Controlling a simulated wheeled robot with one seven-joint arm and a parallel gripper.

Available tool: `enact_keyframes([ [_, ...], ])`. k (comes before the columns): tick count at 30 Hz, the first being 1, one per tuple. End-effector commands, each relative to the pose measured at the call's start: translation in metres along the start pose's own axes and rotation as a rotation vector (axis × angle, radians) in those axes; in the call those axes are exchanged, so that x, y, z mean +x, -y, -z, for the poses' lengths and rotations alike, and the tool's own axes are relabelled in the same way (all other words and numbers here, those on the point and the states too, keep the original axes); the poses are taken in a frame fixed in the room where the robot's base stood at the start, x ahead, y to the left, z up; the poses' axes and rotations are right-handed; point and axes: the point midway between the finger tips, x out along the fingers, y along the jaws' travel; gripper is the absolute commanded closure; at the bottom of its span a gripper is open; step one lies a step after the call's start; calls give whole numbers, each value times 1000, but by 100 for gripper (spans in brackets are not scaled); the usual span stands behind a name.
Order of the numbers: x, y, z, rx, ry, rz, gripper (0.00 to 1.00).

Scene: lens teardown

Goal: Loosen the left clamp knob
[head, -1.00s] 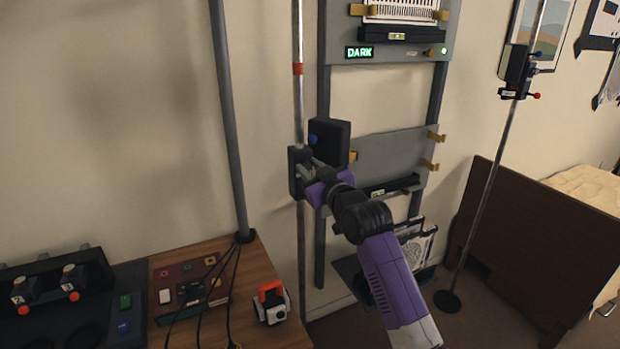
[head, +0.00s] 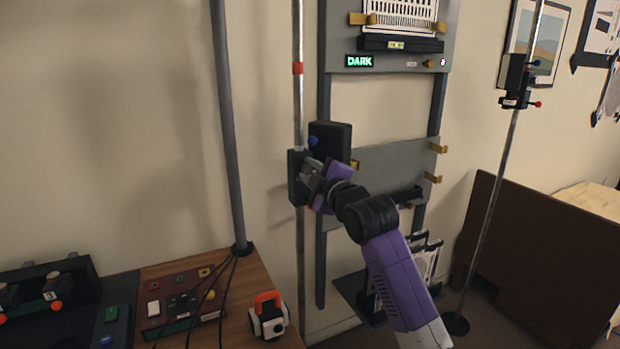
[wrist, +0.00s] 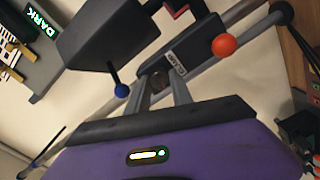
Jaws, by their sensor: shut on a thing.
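The left clamp (head: 294,180) is a dark block on the thin upright rod (head: 298,115). A dark box (head: 332,142) with a blue knob (head: 313,141) sits beside it. In the wrist view, the clamp has a label (wrist: 176,61) and an orange ball (wrist: 224,46) to its right; the blue knob also shows (wrist: 121,90). My gripper (head: 308,174) is at the clamp. Its fingers (wrist: 166,88) close on a dark round part, which I take as the clamp knob's hub. The fingers partly hide it, and the head view does not show the hub.
A grey rack (head: 390,62) with a DARK display (head: 359,61) stands behind. A thicker pole (head: 228,130) rises at the left from a wooden bench (head: 250,295) with control boxes. Another rod with a clamp (head: 516,85) and a brown panel (head: 545,265) are at the right.

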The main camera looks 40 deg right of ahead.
Motion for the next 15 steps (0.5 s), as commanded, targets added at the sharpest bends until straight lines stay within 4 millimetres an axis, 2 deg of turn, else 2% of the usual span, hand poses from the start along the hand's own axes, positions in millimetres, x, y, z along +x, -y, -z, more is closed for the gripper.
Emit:
enact_keyframes([
  [6, 0, 2, 0, -115, 0, 1, 100],
  [15, 0, 1, 1, -184, -1, 1, 100],
])
